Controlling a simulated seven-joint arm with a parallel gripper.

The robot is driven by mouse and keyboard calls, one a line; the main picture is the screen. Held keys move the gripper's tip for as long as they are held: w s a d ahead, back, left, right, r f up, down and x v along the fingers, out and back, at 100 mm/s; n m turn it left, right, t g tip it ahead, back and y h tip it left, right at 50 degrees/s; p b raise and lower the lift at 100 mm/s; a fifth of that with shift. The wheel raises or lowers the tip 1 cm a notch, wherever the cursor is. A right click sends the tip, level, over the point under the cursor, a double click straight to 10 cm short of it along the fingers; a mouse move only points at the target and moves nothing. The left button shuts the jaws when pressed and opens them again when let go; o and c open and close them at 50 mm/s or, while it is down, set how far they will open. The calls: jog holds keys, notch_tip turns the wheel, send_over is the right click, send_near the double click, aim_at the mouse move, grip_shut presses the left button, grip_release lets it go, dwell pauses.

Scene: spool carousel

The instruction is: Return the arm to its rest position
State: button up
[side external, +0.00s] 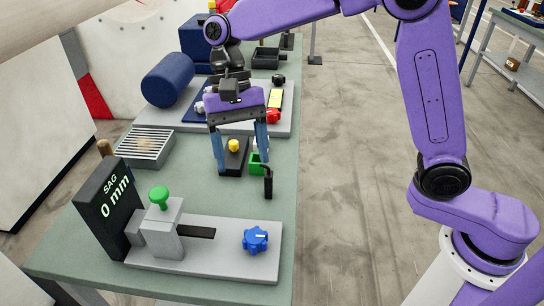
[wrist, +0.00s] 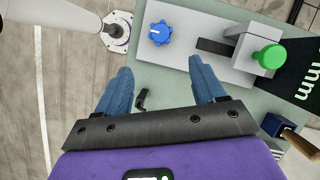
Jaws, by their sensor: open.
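My gripper (side external: 243,165) hangs over the middle of the green-topped bench with its two blue fingers pointing down, spread wide apart. In the wrist view the gripper (wrist: 163,85) is open with nothing between its fingers. Below and between the fingers in the side view are a dark block with a yellow knob (side external: 234,146) and a small green box (side external: 257,166). My purple arm reaches in from the right.
A grey fixture plate (side external: 215,262) with a blue knob (side external: 255,240), a green knob (side external: 159,197) and a black "SAG 0 mm" display (side external: 108,208) stands at the front. A slatted grey box (side external: 146,147) is at left. A blue cylinder (side external: 168,79) lies behind.

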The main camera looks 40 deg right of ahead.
jog(key=shift+d, duration=0.1)
jog(key=s+d+f+n+t, duration=0.2)
jog(key=s+d+n, duration=0.6)
jog(key=s+d, duration=0.2)
jog(key=s+d+f+n+t+h, duration=0.1)
jog(key=s+d+f+n+t, duration=0.1)
jog(key=s+d+n, duration=0.7)
jog(key=s+d+f, duration=0.1)
jog(key=s+d, duration=0.1)
jog(key=d, duration=0.1)
jog(key=shift+s+d, duration=0.25)
jog(key=shift+s, duration=0.05)
jog(key=shift+r, duration=0.1)
dwell(1.0)
